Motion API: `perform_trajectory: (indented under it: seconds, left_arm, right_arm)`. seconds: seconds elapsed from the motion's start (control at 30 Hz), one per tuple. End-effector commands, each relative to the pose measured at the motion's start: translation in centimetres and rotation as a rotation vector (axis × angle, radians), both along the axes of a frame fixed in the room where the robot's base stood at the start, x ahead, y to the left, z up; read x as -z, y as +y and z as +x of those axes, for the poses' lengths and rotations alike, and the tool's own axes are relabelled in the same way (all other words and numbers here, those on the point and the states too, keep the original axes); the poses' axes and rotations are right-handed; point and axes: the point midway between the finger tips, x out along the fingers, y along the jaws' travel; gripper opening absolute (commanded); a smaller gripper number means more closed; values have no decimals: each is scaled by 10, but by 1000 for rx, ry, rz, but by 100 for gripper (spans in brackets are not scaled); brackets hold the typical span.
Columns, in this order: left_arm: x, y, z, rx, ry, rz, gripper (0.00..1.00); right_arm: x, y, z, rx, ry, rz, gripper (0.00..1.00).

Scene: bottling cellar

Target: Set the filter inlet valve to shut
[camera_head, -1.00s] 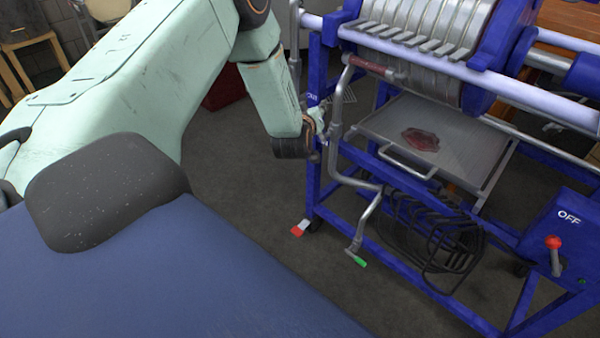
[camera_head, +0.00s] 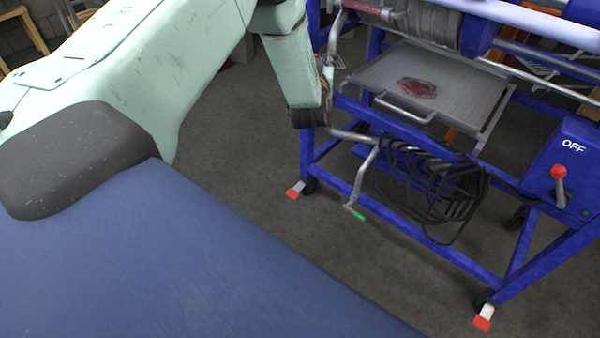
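The filter (camera_head: 430,20), on a blue wheeled frame (camera_head: 307,150), stands at the upper right. A bent silver pipe runs down its left side and ends low in a tap with a green handle (camera_head: 358,214). I cannot tell which fitting is the inlet valve or how it is set. My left gripper (camera_head: 327,78) is at the frame's left upright, beside the pipe. My own wrist hides most of it, so its fingers and any hold do not show clearly. My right gripper is not in view.
A grey drip tray (camera_head: 440,82) with a red stain sits under the plates. A black coiled hose (camera_head: 435,185) hangs below it. A box marked OFF with a red-knobbed lever (camera_head: 559,180) is at the right. Red-tipped castor pedals (camera_head: 483,320) stick out at floor level.

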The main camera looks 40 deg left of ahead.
Motion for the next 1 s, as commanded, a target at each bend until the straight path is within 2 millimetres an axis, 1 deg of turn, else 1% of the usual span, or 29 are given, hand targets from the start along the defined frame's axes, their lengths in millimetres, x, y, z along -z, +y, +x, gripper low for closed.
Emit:
perform_trajectory:
  seconds: [0.03, 0.1, 0.27, 0.5, 0.77, 1.0]
  left_arm:
    - [2, -3, 2, 6, 2, 10, 37]
    - [0, -9, -9, 6, 6, 7, 37]
    - [-1, -22, -30, 5, 5, 6, 37]
    - [-1, -41, -65, 4, 7, 6, 37]
    - [29, -60, -89, 68, 172, -50, 37]
    - [54, -78, -118, 119, 322, -98, 37]
  right_arm:
    - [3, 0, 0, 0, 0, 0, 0]
    - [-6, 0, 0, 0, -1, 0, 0]
    - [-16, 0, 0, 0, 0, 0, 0]
    - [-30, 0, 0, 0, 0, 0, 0]
    - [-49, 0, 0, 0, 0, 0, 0]
    - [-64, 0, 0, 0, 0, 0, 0]
